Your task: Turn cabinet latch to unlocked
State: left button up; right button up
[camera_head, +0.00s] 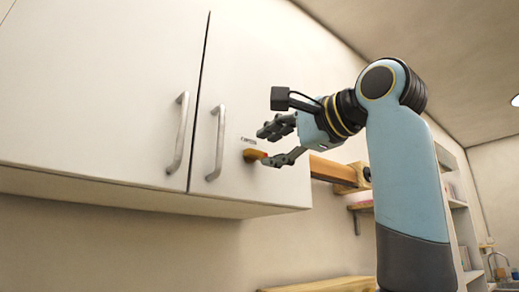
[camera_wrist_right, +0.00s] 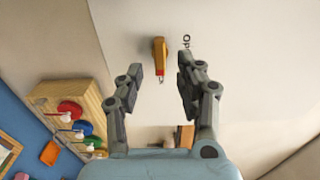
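The white wall cabinet (camera_head: 95,75) has two closed doors. Its orange latch (camera_head: 254,155) sits low on the right door, beside the door's metal handle (camera_head: 218,143). In the right wrist view the latch (camera_wrist_right: 159,58) is an orange-brown lever with a red tip, and small lettering (camera_wrist_right: 187,42) is on the door beside it. My right gripper (camera_head: 268,146) is open at the latch. In the right wrist view its two fingers (camera_wrist_right: 161,83) stand apart on either side of the lever's tip, with no clear contact. My left gripper is not in view.
A second metal handle (camera_head: 178,133) is on the left door. A wooden beam (camera_head: 335,171) and shelves (camera_head: 458,204) are behind my right arm. In the right wrist view a wooden board with coloured discs (camera_wrist_right: 72,112) stands at the left.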

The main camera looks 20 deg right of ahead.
aim_at(259, 153)
jog(key=shift+p+x, duration=0.3)
jog(key=shift+x, duration=1.8)
grip_shut()
